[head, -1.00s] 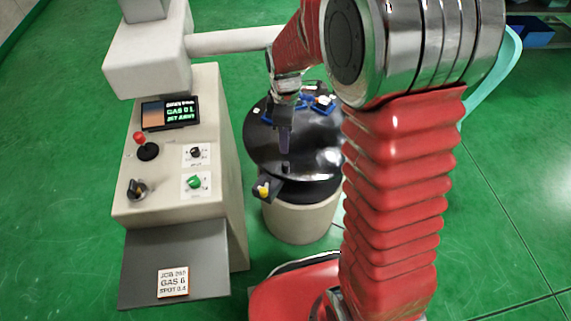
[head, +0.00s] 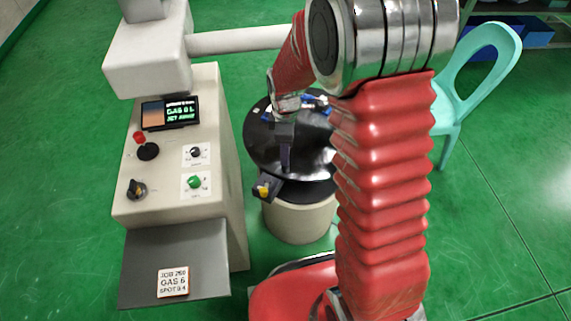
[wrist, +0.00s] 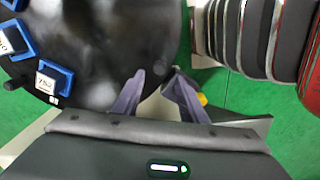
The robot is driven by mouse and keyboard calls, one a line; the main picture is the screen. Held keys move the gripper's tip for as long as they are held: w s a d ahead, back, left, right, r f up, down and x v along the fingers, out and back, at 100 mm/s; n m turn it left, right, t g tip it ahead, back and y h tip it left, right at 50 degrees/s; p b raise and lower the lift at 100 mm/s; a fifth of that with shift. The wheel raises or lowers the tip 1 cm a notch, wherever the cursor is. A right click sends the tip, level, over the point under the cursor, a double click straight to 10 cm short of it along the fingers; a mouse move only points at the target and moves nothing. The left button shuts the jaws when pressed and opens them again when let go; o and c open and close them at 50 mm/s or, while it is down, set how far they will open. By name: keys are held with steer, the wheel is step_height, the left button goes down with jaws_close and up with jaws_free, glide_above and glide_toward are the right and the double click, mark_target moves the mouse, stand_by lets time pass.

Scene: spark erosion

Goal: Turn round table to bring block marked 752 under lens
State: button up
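The round black table (head: 262,148) stands on a pale drum right of the machine. In the wrist view its dark top (wrist: 100,45) fills the upper left. A pale block marked 752 (wrist: 46,83) sits in a blue holder (wrist: 66,80) near the table's edge. A second pale block (wrist: 8,40) in a blue holder is cut off at the left edge. My gripper (wrist: 157,74) is open, its two fingers pointing down at the near side of the table, close to the rim. It also shows in the head view (head: 286,168). I cannot make out the lens.
The beige machine (head: 170,90) with screen, knobs and a red-topped lever stands left. A white horizontal arm (head: 245,40) reaches from it over the table. A small dark box with a yellow knob (head: 264,190) is at the table's near edge. A turquoise chair (head: 470,80) stands right.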

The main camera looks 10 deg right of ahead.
step_height(320, 180, down, 8)
steer(key=shift+r, duration=0.15)
steer(key=shift+c, duration=0.6)
jaws_close()
stand_by(0.3)
